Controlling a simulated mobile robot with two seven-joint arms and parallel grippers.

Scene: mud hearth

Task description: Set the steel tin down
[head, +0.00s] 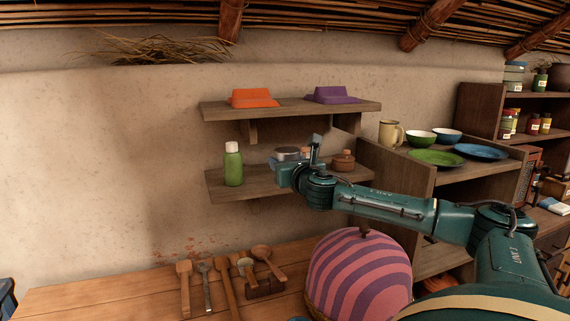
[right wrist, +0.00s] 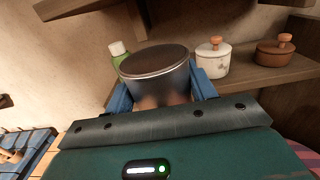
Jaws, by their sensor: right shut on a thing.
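The steel tin (right wrist: 155,72) is a grey metal cylinder with a dark top. In the right wrist view it sits between the two blue fingers of my right gripper (right wrist: 162,88), which is shut on it. In the head view the tin (head: 287,153) shows at the lower wall shelf (head: 240,190), above my right gripper (head: 290,170), between the green bottle (head: 233,164) and the lidded pots. The gripper and wrist hide its lower part, so I cannot tell whether it touches the shelf. My left gripper is not in view.
A white lidded pot (right wrist: 213,62) and a brown lidded pot (right wrist: 275,53) stand right of the tin. The upper shelf (head: 290,110) above holds an orange and a purple item. Wooden utensils (head: 227,285) and a striped round thing (head: 360,275) are below.

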